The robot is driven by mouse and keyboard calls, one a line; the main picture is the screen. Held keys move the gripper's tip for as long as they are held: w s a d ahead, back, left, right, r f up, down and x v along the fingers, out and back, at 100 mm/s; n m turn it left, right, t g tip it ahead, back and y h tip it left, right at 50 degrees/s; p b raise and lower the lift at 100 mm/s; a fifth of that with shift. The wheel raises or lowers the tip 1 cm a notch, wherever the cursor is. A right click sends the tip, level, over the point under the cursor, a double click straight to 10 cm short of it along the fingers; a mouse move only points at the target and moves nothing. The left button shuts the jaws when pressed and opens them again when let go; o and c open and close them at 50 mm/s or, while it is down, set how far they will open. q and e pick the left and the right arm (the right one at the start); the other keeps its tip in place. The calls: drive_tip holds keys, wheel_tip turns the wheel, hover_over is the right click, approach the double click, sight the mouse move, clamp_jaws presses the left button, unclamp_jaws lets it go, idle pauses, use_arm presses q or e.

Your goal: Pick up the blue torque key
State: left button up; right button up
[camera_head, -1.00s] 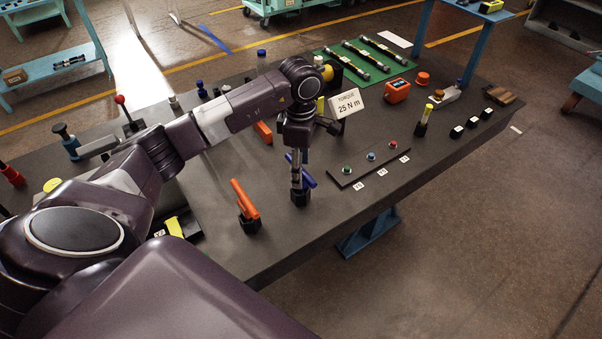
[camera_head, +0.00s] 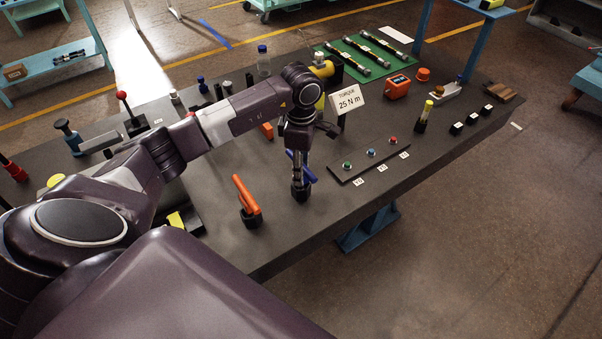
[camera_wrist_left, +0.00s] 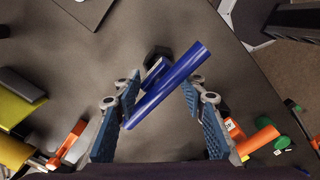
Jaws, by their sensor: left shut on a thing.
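The blue torque key (camera_head: 310,171) is at the front middle of the dark bench, partly hidden behind my left gripper. In the left wrist view its blue bar (camera_wrist_left: 172,84) runs slantwise between the two fingers, with a black holder (camera_wrist_left: 157,54) at or under it. My left gripper (camera_head: 300,184) points down and is shut on the key. It also shows in the left wrist view (camera_wrist_left: 158,94). I cannot tell whether the key is clear of its holder. My right gripper is not in view.
An orange key (camera_head: 245,195) stands in a black holder just left of the gripper. A panel with coloured buttons (camera_head: 371,158) lies to the right. A "TORQUE 25 N m" sign (camera_head: 348,101) stands behind. The bench's front edge is near; bare bench lies between these things.

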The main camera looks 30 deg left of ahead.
use_arm(q)
drive_tip(key=shift+r, duration=0.1)
drive_tip(key=shift+w+r+b, duration=0.1)
drive_tip(key=shift+r+b, duration=0.2)
drive_tip(key=shift+r, duration=0.2)
wheel_tip(320, 180, up, 9)
drive_tip(key=b, duration=0.3)
wheel_tip(320, 180, up, 10)
drive_tip(key=shift+p, duration=0.3)
drive_tip(key=shift+f, duration=0.15)
idle(2.1)
